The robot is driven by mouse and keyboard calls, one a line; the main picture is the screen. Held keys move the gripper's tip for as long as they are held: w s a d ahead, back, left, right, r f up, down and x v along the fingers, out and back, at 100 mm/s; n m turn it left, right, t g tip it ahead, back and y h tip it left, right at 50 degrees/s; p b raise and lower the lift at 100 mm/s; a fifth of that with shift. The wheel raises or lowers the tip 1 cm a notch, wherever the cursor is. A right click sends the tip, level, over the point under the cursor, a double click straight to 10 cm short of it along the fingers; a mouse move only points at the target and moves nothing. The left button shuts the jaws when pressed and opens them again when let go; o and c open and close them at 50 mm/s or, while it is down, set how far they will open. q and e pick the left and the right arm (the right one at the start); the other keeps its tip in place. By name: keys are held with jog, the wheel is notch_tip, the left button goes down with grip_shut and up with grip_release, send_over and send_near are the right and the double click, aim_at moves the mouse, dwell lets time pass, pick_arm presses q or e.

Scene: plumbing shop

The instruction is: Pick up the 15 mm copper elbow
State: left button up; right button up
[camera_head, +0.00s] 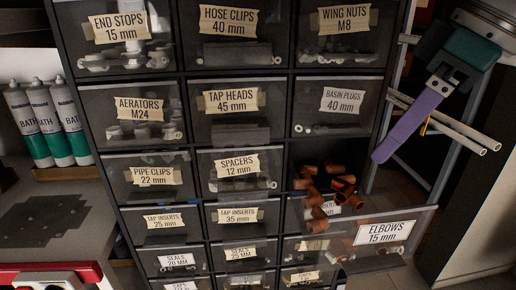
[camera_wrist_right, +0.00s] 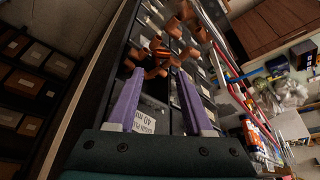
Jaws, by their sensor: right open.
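Several copper elbows (camera_head: 338,190) lie in a loose heap in the pulled-out clear drawer labelled "ELBOWS 15 mm" (camera_head: 408,214), at the lower right of the cabinet. My right gripper (camera_head: 381,156), with purple fingers and a teal palm, is above and to the right of the heap, apart from it in the head view. In the right wrist view my gripper (camera_wrist_right: 160,74) is open, and copper elbows (camera_wrist_right: 178,27) show beyond and between its fingertips. No elbow is visibly held. My left gripper is not in view.
The dark cabinet (camera_head: 189,145) has several other labelled drawers, which look closed. Pale pipes (camera_head: 440,120) on a rack stand to the right. Green and white tubes (camera_head: 42,122) stand at the left above a grey surface (camera_head: 45,215). A red and white object (camera_head: 55,275) is at the bottom left.

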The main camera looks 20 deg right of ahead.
aim_at(352, 191)
jog(key=x, duration=0.3)
jog(key=shift+s+a+f, duration=0.1)
jog(key=shift+s+f, duration=0.1)
jog(key=shift+f, duration=0.05)
jog(key=p+x, duration=0.2)
jog(key=x, duration=0.2)
jog(key=shift+w+f, duration=0.1)
jog(key=shift+f, duration=0.1)
jog(key=shift+w+f, duration=0.15)
jog(key=shift+f, duration=0.3)
grip_shut()
